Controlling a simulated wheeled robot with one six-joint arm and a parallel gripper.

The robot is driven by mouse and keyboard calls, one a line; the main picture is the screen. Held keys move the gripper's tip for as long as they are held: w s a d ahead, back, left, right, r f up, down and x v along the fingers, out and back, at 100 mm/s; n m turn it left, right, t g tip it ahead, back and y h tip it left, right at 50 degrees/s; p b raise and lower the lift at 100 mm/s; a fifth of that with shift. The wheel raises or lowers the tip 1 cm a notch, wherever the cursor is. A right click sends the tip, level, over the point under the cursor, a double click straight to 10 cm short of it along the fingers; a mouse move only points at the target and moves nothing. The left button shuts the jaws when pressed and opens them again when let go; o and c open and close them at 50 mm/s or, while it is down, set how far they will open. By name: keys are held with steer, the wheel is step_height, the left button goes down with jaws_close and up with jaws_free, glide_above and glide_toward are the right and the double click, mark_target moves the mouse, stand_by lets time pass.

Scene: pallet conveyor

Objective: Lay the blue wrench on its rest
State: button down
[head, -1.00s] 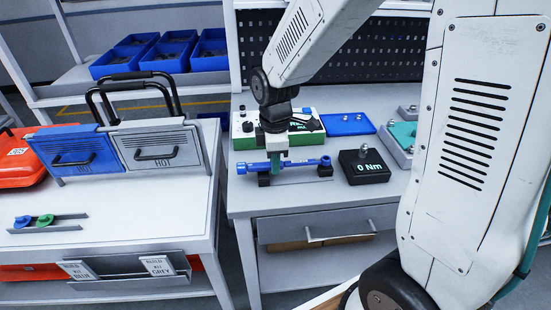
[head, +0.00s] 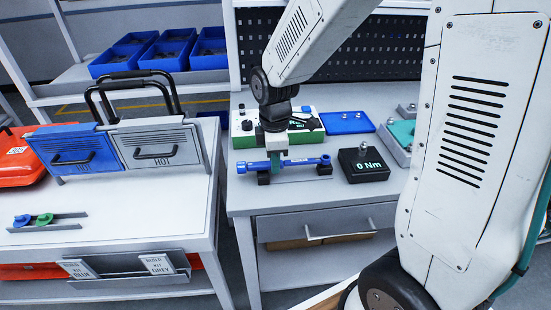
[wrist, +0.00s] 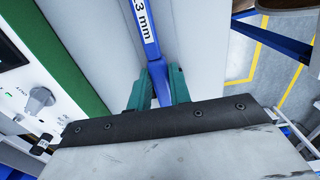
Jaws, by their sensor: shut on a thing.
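The blue wrench (head: 300,162) lies level, left to right, near the front of the workbench in the head view. My gripper (head: 276,166) is above it, pointing down, shut on its shaft. In the wrist view the teal fingers of my gripper (wrist: 158,84) stand on both sides of the blue wrench (wrist: 147,38), whose shaft bears a white size label. The rest shows as black supports (head: 264,178) directly under the wrench; I cannot tell whether the wrench touches them.
A black box reading 0 Nm (head: 364,166) stands close to the right of the wrench. A green and white tester (head: 243,139) is behind it, beside a blue mat (head: 347,123).

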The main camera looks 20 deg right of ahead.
steer(key=shift+f, duration=0.45)
stand_by(0.3)
steer(key=c, duration=1.2)
jaws_free()
step_height(320, 180, up, 8)
steer(key=shift+f, duration=0.1)
steer(key=shift+s+m, duration=0.15)
steer(key=shift+m, duration=0.35)
steer(key=s+d+r+m, duration=0.1)
steer(key=s+r+m, duration=0.2)
steer(key=s, duration=0.4)
steer(key=s+d+r+m+t, duration=0.1)
steer(key=s+r+m, duration=0.2)
steer(key=s+m, duration=0.3)
steer(key=s+d+r+m, duration=0.1)
steer(key=s+r+m, duration=0.2)
steer(key=s, duration=0.5)
steer(key=shift+s+m, duration=0.35)
steer(key=shift+m, duration=0.35)
